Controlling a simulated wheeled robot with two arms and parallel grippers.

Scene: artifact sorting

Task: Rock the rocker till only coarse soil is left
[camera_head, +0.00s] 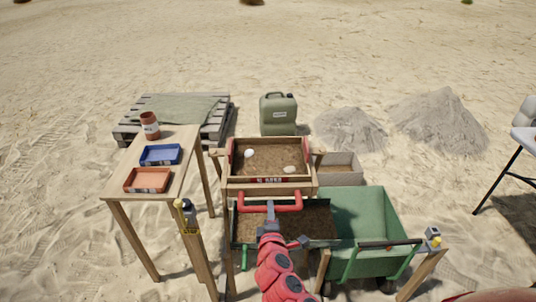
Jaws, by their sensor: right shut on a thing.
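The rocker (232,185) is a wooden box on a wooden stand, with a red bar handle (291,208) at its near side. Brown soil (268,157) lies in its top tray, with a pale lump (248,153) and another pale lump (289,169) on it. I cannot tell how coarse the soil is. My right gripper (270,210) is shut on the red handle, its red arm coming up from the bottom. Below the rocker, more brown soil (312,222) shows in a lower bin, partly hidden by my arm. My left gripper is not in view.
A wooden table (181,183) at left holds a blue tray (160,155), an orange tray (147,180) and a brown jar (150,126). A green cart (365,212) stands close at right. Behind are a jerry can (278,114), a pallet (130,130) and sand heaps (349,130).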

